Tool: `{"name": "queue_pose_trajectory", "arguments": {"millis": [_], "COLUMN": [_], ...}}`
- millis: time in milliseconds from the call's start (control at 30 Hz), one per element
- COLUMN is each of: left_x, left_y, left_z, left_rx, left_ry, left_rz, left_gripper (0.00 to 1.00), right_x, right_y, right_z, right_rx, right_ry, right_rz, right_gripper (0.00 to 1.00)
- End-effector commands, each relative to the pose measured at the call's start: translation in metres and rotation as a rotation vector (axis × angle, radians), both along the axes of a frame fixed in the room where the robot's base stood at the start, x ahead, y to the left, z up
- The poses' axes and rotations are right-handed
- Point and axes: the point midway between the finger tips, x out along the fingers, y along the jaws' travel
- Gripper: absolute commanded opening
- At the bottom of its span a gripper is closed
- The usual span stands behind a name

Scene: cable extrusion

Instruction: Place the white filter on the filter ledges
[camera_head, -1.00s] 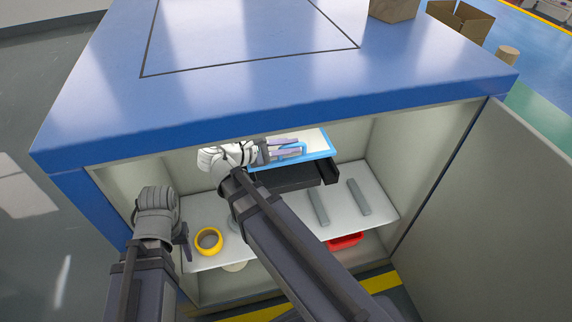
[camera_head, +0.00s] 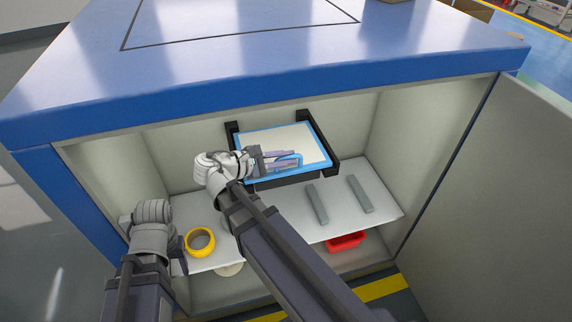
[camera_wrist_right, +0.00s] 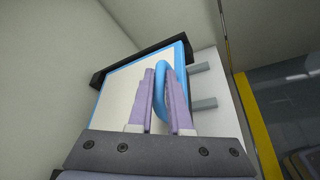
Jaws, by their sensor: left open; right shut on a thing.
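The white filter (camera_head: 290,141) is a white panel with a blue frame and a blue handle (camera_wrist_right: 161,85). It lies over the black filter ledges (camera_head: 328,150) inside the cabinet, which show along its sides; whether it rests fully on them I cannot tell. It also shows in the right wrist view (camera_wrist_right: 125,92), beside a black ledge (camera_wrist_right: 130,62).
A yellow ring (camera_head: 200,242) and two grey bars (camera_head: 317,204) lie on the white shelf (camera_head: 285,226). A red tray (camera_head: 346,242) sits below. The blue cabinet top (camera_head: 240,70) overhangs the opening, and the open door (camera_head: 490,200) stands at the right.

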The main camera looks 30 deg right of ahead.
Motion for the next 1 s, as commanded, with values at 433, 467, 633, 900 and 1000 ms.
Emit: {"name": "queue_pose_trajectory", "arguments": {"millis": [433, 467, 633, 900, 1000], "left_x": [0.0, 0.0, 0.0, 0.0, 0.0], "left_y": [0.0, 0.0, 0.0, 0.0, 0.0], "left_z": [-0.001, -0.001, -0.001, 0.002, 0.008], "left_rx": [0.0, 0.0, 0.0, 0.0, -0.001], "left_ry": [0.0, 0.0, 0.0, 0.0, 0.0], "left_rz": [0.0, 0.0, 0.0, 0.0, 0.0], "left_gripper": [0.52, 0.52, 0.52, 0.52, 0.52], "right_x": [0.0, 0.0, 0.0, 0.0, 0.001], "right_y": [0.0, 0.0, 0.0, 0.004, 0.017], "right_z": [-0.002, -0.002, -0.002, 0.002, 0.007], "right_rx": [0.001, 0.001, 0.001, 0.002, 0.001], "right_ry": [0.001, 0.001, 0.001, 0.002, 0.001], "right_rz": [0.0, 0.0, 0.0, 0.002, 0.004], "right_gripper": [0.3, 0.34, 0.47, 0.47, 0.47]}}
